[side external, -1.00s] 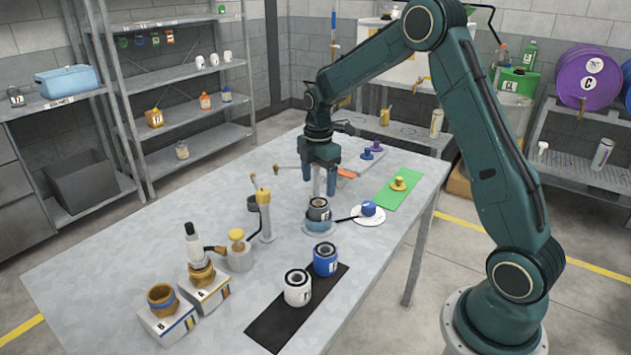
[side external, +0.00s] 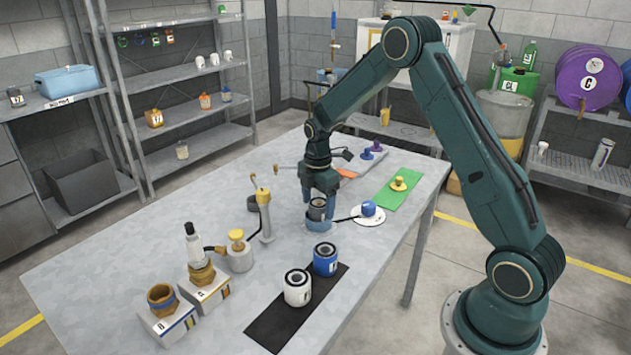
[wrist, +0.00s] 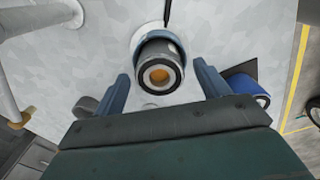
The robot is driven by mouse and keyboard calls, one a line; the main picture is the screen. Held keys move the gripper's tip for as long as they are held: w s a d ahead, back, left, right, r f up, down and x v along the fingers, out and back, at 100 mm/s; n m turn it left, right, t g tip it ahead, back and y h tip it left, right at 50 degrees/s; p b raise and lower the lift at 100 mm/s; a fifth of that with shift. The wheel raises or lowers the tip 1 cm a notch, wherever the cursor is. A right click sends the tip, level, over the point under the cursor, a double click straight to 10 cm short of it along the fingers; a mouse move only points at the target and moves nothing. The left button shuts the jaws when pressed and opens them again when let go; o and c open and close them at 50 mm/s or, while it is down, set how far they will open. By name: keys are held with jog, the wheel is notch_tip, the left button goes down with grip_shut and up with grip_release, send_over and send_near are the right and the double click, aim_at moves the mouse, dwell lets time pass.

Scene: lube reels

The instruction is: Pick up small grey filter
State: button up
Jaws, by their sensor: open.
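The small grey filter (side external: 317,208) is a dark grey cylinder with a black rim, standing upright in a blue ring-shaped holder (side external: 319,225) on the table. In the wrist view the filter (wrist: 160,75) shows its round end with an orange centre, and the blue holder (wrist: 151,35) curves behind it. My gripper (side external: 320,205) is lowered over the filter in the side view. In the wrist view my gripper's two blue fingers (wrist: 163,82) are spread, one on each side of the filter, with gaps between them and it. The filter's lower part is hidden in the holder.
A white plate (side external: 369,215) with a blue piece sits just right of the filter. White (side external: 297,289) and blue (side external: 326,260) filters stand on a black mat (side external: 270,329) nearer the front.

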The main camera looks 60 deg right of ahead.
aim_at(318, 202)
jog(key=shift+f, duration=0.4)
jog(key=c, duration=1.2)
jog(key=shift+r, duration=0.2)
notch_tip(318, 202, up, 20)
jog(key=shift+f, duration=0.15)
dwell(0.4)
